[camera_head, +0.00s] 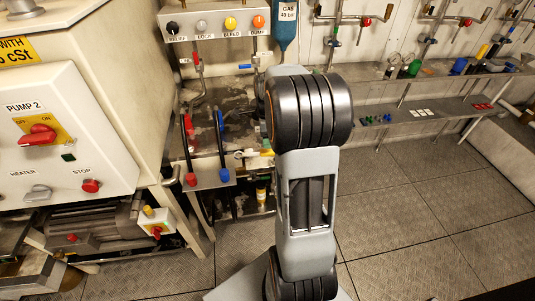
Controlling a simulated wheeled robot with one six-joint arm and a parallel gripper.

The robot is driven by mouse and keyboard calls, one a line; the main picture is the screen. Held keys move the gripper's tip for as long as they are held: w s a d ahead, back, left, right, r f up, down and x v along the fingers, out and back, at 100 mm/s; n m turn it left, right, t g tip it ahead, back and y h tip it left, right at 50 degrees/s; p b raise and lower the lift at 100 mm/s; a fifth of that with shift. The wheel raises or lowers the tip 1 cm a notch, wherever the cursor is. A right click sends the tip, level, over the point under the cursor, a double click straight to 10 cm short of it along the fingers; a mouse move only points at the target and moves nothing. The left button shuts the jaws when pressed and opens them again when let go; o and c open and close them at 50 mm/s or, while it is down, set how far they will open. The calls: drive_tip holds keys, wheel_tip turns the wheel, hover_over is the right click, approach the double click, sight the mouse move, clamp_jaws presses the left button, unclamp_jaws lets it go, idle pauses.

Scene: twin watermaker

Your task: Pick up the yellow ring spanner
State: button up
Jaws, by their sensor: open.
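I cannot make out the yellow ring spanner for certain. A small yellow item (482,52) stands among parts on the back bench at the upper right, but it is too small to tell what it is. Another small yellow piece (266,153) shows just left of my arm, partly hidden, and I cannot tell its shape. My own arm rises through the middle of the view and covers part of the bench and wall behind it. My gripper is not visible in this view.
A panel with PUMP 2 controls (60,130) stands at the left, with a motor (90,225) below. A valve panel (215,22) hangs at the back. The back bench (440,73) carries small coloured parts, with a lower shelf (440,112) below. The floor (420,210) at right is clear.

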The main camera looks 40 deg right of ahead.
sight(268, 150)
drive_tip(key=shift+f, duration=3.15)
clamp_jaws()
